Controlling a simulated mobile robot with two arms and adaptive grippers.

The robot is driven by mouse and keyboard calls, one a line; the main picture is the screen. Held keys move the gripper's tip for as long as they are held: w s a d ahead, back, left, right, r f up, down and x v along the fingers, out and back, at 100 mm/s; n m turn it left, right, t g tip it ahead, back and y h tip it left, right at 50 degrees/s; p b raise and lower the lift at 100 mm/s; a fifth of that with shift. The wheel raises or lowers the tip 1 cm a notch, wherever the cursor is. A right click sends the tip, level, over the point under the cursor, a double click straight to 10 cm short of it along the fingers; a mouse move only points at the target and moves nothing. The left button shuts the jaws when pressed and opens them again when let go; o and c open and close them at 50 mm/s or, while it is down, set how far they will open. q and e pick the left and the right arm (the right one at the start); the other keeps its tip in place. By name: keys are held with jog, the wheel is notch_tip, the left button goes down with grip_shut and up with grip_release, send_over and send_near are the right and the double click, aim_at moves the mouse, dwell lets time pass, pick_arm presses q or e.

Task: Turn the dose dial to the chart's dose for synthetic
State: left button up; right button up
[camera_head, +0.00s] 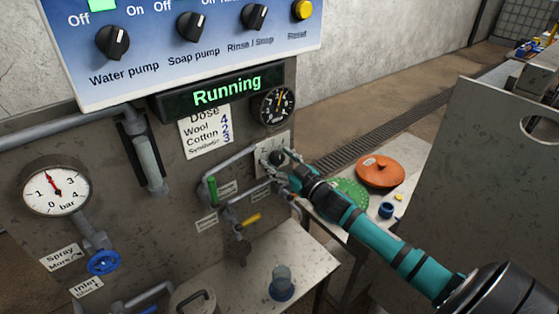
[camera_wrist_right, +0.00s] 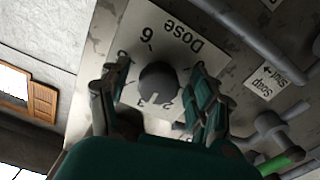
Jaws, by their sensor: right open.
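The dose dial (camera_wrist_right: 158,82) is a dark round knob on a pale plate (camera_wrist_right: 150,20) marked "Dose", upside down in the right wrist view. Figures 2, 3 and 6 show around it; others are hidden or hard to read. A pale mark on the knob faces the side with 2 and 3; I cannot tell exactly where it points. My right gripper (camera_wrist_right: 160,95) is open, its fingers on either side of the knob; contact is unclear. In the head view, my right gripper (camera_head: 279,170) is at the dial. The dose chart (camera_head: 205,131) reads Wool 4, Cotton 2, Synthetic 3. My left gripper is out of view.
The display (camera_head: 225,91) reads "Running". A green-handled lever (camera_head: 212,189), a yellow-handled valve (camera_head: 248,221) and pipes lie close left of the dial. A table with an orange lid (camera_head: 380,171) stands behind my right arm. A pressure gauge (camera_head: 56,188) is at left.

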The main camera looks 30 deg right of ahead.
jog(key=shift+c, duration=0.3)
jog(key=c, duration=1.1)
jog(key=shift+n, duration=1.6)
jog(key=o, duration=1.2)
jog(key=shift+c, duration=0.2)
jog(key=shift+s, duration=0.1)
jog(key=s+d, duration=0.1)
jog(key=s, duration=1)
jog(key=shift+s, duration=0.4)
